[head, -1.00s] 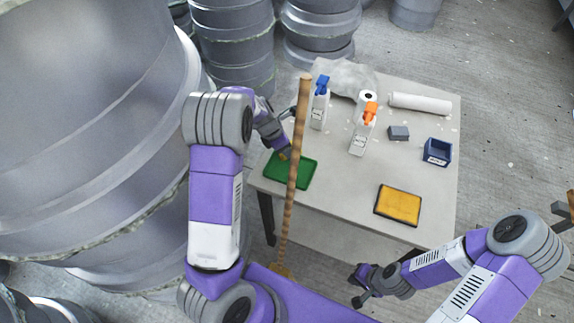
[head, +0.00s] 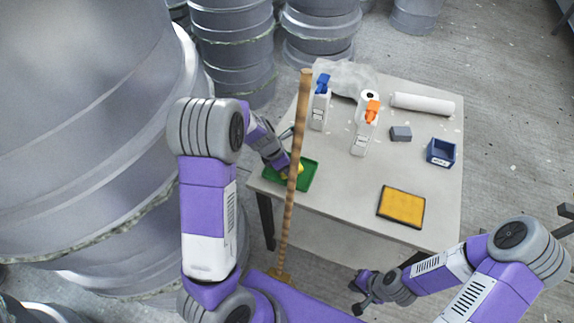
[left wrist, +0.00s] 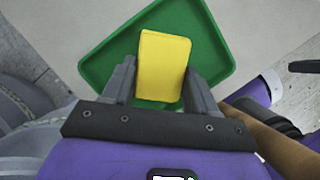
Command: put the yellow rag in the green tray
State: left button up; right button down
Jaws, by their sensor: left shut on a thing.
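The yellow rag (left wrist: 163,66) is a small folded block between the fingers of my left gripper (left wrist: 160,85), which is shut on it. In the left wrist view it appears over the green tray (left wrist: 213,60); I cannot tell whether it touches the tray floor. In the head view the green tray (head: 308,178) lies at the table's left front corner, partly hidden by a wooden pole and my left arm. A bit of the rag (head: 299,170) shows there beside my left gripper (head: 289,172). My right gripper (head: 360,291) is off the table's front edge, and its opening is too small to tell.
A wooden pole (head: 297,150) stands upright in front of the tray. A yellow pad in a dark tray (head: 401,206), a blue bin (head: 441,152), a grey block (head: 401,133), two spray bottles (head: 320,108) and a white roll (head: 422,104) are on the table (head: 345,190).

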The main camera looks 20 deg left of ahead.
pick_arm(q)
jog(key=shift+f, duration=0.2)
jog(key=o, duration=0.9)
jog(key=shift+o, duration=0.2)
jog(key=p+v, duration=0.3)
jog(key=v, duration=0.3)
jog(key=shift+r, duration=0.45)
jog(key=shift+s+a+r+p, duration=0.2)
jog(key=shift+r+p, duration=0.2)
jog(key=shift+r, duration=0.05)
